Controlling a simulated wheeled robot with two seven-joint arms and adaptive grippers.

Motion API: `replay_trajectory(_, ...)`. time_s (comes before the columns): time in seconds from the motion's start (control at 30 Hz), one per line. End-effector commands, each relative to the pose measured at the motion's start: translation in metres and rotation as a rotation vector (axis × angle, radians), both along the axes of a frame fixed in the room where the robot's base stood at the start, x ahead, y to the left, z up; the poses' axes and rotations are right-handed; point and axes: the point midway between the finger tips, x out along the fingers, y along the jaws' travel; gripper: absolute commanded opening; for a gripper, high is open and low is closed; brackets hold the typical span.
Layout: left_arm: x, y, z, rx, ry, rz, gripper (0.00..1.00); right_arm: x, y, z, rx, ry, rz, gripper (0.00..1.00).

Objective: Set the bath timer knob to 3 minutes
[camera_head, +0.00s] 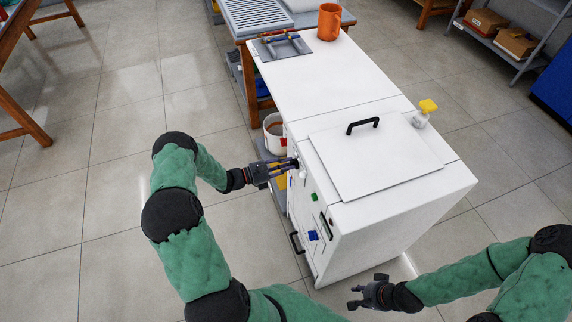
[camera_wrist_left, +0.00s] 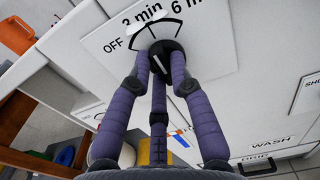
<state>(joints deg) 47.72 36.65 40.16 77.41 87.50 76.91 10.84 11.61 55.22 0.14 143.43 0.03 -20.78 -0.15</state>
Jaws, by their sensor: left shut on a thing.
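The black bath timer knob (camera_wrist_left: 168,48) sits on a white dial plate (camera_wrist_left: 108,45) marked OFF, 3 min and 6 min, on the side of the white cabinet (camera_head: 335,90). My left gripper (camera_head: 285,167) reaches the cabinet's left face. In the left wrist view its purple-grey fingers (camera_wrist_left: 163,72) are closed around the knob. The fingers cover part of the knob, and I cannot clearly tell which label its pointer faces. My right gripper (camera_head: 361,294) is open and empty, low in front of the cabinet and apart from it.
A white lid (camera_head: 375,160) with a black handle (camera_head: 362,126) lies on the cabinet top. A green button (camera_head: 315,197) and a blue knob (camera_head: 312,236) are on the side face.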

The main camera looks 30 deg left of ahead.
Motion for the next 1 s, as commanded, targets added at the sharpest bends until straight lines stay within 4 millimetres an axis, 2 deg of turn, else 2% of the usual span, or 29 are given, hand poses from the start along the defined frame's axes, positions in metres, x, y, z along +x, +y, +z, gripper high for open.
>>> replay_trajectory(0.17, 0.000, 0.000, -0.001, 0.000, 0.003, 0.001, 0.00, 0.000, 0.000, 0.000, 0.000, 0.000, 0.000, 0.33)
replay_trajectory(0.2, 0.000, 0.000, -0.001, 0.000, 0.003, 0.001, 0.24, 0.000, 0.000, 0.000, 0.000, 0.000, 0.000, 0.33)
replay_trajectory(0.27, 0.000, 0.000, -0.001, -0.001, 0.002, 0.001, 0.41, 0.000, 0.000, 0.000, 0.000, 0.000, 0.000, 0.33)
replay_trajectory(0.3, 0.000, 0.000, -0.001, -0.001, 0.002, 0.001, 0.45, 0.000, 0.000, 0.000, 0.000, 0.000, 0.000, 0.33)
replay_trajectory(0.7, -0.004, 0.003, 0.000, -0.001, 0.002, 0.001, 0.45, 0.000, 0.000, 0.000, 0.000, 0.000, 0.000, 0.33)
replay_trajectory(0.87, -0.020, 0.018, 0.000, -0.001, 0.002, 0.004, 0.45, 0.000, 0.000, 0.000, 0.000, 0.000, 0.000, 0.33)
replay_trajectory(1.0, -0.041, 0.037, -0.001, 0.000, 0.003, 0.005, 0.45, 0.000, 0.000, 0.000, 0.000, 0.000, 0.000, 0.33)
